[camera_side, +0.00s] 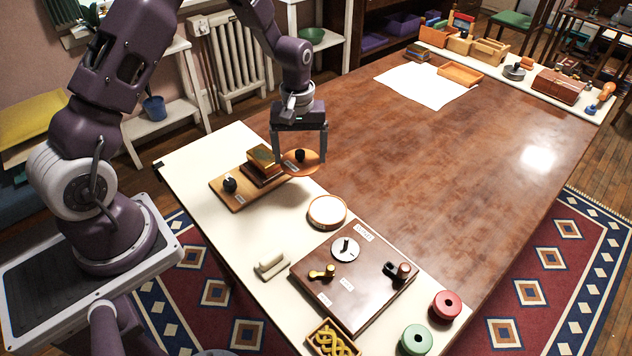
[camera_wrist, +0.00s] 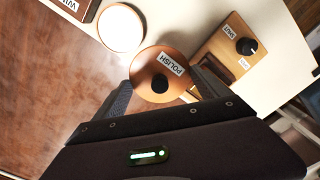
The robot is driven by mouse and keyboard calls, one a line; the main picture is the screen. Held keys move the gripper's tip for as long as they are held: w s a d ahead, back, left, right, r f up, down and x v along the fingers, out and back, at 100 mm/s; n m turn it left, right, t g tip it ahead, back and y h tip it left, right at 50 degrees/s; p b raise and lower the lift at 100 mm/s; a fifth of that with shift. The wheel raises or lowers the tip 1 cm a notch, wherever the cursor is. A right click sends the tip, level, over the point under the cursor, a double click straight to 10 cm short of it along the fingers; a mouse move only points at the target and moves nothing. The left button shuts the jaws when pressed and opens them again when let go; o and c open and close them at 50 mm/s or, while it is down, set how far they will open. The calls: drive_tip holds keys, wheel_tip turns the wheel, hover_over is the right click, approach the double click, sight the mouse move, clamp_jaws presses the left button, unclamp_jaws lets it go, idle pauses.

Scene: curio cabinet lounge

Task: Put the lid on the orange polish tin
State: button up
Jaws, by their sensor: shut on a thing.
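An orange-brown disc-shaped lid (camera_side: 303,168) with a black knob and a POLISH label is between my gripper's fingers (camera_side: 300,160), which hold it at opposite edges. The lid also shows in the wrist view (camera_wrist: 150,62), level or nearly so. Whether a small gap separates it from the surface below is hard to tell. A round, pale-topped container with an orange-tan rim (camera_side: 327,212), apparently the tin, stands on the cream strip, nearer the side camera and apart from the lid. It shows at the top of the wrist view (camera_wrist: 121,27).
A wooden board (camera_side: 227,198) with a black knob and a brown block stands just left of my gripper. A dark board with a dial and handles (camera_side: 340,302), a cream handle (camera_side: 272,264) and red and green rounds lie nearer. The brown tabletop (camera_side: 430,160) is mostly clear.

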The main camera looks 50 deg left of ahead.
approach(328, 209)
drive_tip(key=shift+f, duration=2.55)
drive_tip(key=shift+f, duration=0.25)
drive_tip(key=shift+f, duration=0.4)
drive_tip(key=o, duration=2)
drive_tip(key=shift+c, duration=0.2)
